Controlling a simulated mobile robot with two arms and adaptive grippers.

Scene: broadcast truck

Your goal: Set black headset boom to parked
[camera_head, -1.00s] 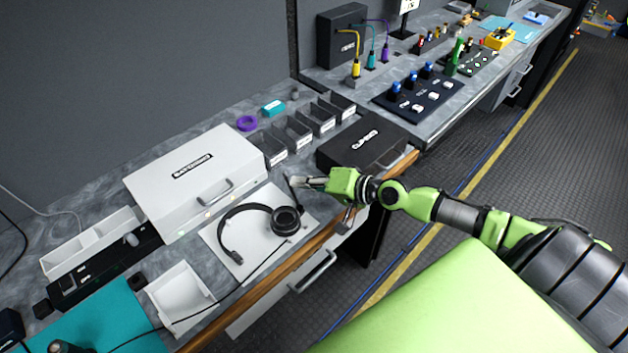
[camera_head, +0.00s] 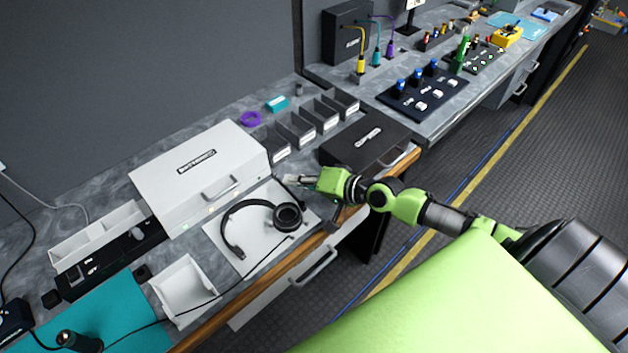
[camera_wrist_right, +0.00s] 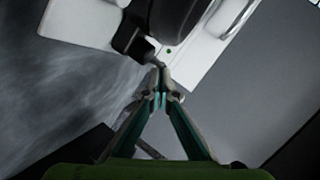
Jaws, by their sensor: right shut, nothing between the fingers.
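The black headset (camera_head: 238,217) lies on a white pad (camera_head: 222,240) on the grey bench, its round ear cup (camera_head: 288,216) toward the right. My right gripper (camera_head: 290,180) is shut and empty, just behind the ear cup near the pad's far right corner. In the right wrist view, the shut fingertips (camera_wrist_right: 161,90) are just below a dark block with a short stub (camera_wrist_right: 132,38), beside the large dark ear cup (camera_wrist_right: 182,15). This block looks like part of the headset boom; I cannot tell whether the tips touch it. My left gripper is not in view.
A white case (camera_head: 200,170) stands close behind the headset. A black case (camera_head: 365,146) and several grey bins (camera_head: 300,133) are behind and right of my gripper. A white tray (camera_head: 183,290) is at front left. A thin cable crosses the bench front.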

